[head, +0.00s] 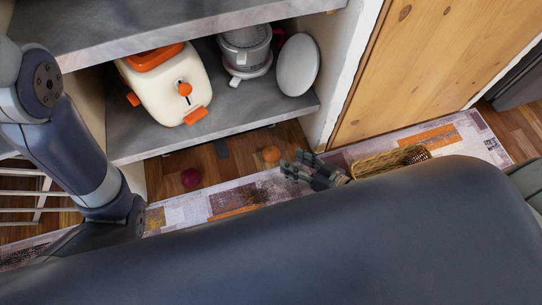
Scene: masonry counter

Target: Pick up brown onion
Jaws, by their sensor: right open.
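The brown onion (271,154) is a small round orange-brown thing on the wooden floor, just in front of the masonry counter's lower shelf. My right gripper (293,164) is open and empty, low over the rug, close to the right of the onion and slightly nearer to me. I cannot tell whether a fingertip touches it; a small gap shows in the picture. My left arm (75,150) comes in from the left, and its gripper is hidden from view.
A dark red round thing (190,177) lies on the floor to the left. A wicker basket (375,165) lies right of my right gripper on the patterned rug (240,197). The lower shelf (150,137) holds a cream-and-orange toaster (160,85), a grey-white appliance (245,50) and a white oval thing (297,65).

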